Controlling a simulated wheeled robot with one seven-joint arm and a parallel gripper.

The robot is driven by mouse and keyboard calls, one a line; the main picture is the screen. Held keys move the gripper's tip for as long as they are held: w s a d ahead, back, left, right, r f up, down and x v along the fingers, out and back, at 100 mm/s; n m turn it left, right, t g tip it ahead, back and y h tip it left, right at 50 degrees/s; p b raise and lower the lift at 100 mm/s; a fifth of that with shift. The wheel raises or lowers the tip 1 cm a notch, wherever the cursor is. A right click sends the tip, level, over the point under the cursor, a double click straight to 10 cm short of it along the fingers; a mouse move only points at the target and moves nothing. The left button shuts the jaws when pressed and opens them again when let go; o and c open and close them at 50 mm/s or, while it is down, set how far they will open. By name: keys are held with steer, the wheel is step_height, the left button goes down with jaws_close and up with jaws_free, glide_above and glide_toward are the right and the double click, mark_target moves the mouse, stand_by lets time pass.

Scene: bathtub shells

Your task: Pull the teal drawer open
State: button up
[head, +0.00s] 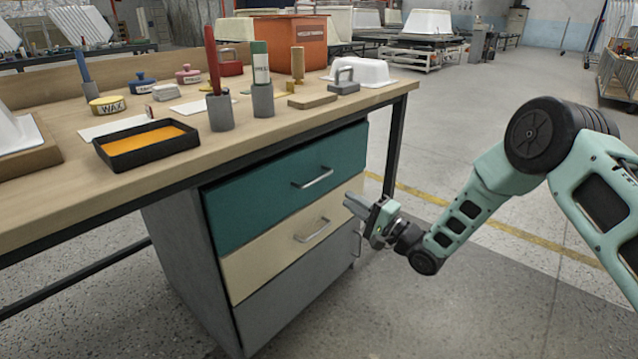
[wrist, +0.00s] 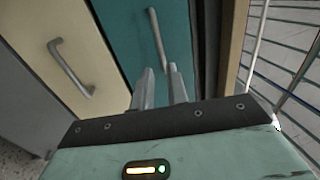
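The teal drawer (head: 262,196) is the top drawer of a cabinet under the workbench, and its front looks flush with the cabinet. Its silver bar handle (head: 313,178) is also in the wrist view (wrist: 157,38). My gripper (head: 358,206) is in front of the cabinet, lower than the teal handle and to its right in the head view. In the wrist view its two fingers (wrist: 163,88) point toward the teal front, with a gap between them and nothing held. The fingertips appear just short of the handle's near end, apart from it.
Below the teal drawer are a cream drawer (head: 290,243) with a handle (head: 312,230) and a grey drawer (head: 295,300). The workbench top (head: 290,118) overhangs the cabinet and carries cups, tools and a black tray (head: 146,143). A dark bench leg (head: 394,146) stands right of the cabinet. Floor in front is clear.

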mark_target(319, 180)
steer(key=b+x, duration=0.2)
steer(key=x, duration=1)
steer(key=shift+a+b, duration=0.1)
steer(key=shift+b, duration=0.3)
jaws_close()
